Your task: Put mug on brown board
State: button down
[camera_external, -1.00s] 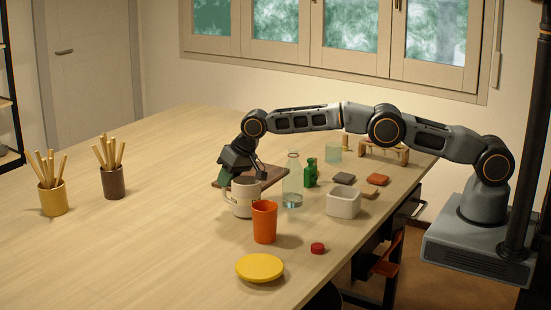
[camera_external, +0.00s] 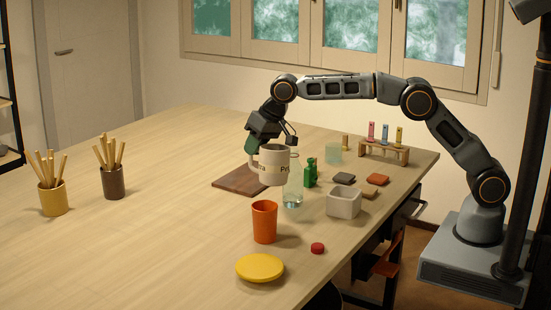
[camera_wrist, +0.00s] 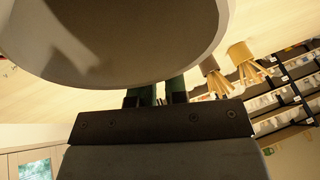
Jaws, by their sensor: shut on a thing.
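A green bottle (camera_external: 310,174), white square pot (camera_external: 343,202) and orange cup (camera_external: 264,222) are close by. The table's left side is mostly free.

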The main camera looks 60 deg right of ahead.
jog(key=s+r, duration=0.1)
jog(key=s+d+b, duration=0.1)
jog(key=s, duration=0.1)
jog(key=s+d+r, duration=0.1)
jog(key=shift+s+r+b, duration=0.3)
jog(key=shift+s, duration=0.1)
notch_tip(320, 180, up, 7)
jog(key=w+d+m+h+p, duration=0.3)
jog(key=d+m+h, duration=0.15)
jog(key=d, duration=1.65)
jog(key=w+a+f+p, duration=0.1)
jog(key=w+f+p, duration=0.6)
jog(key=w+f, duration=0.7)
jog(key=shift+f+y, duration=0.2)
jog(key=shift+y, duration=0.25)
jog(key=shift+a+f, duration=0.1)
jog(key=shift+a, duration=0.05)
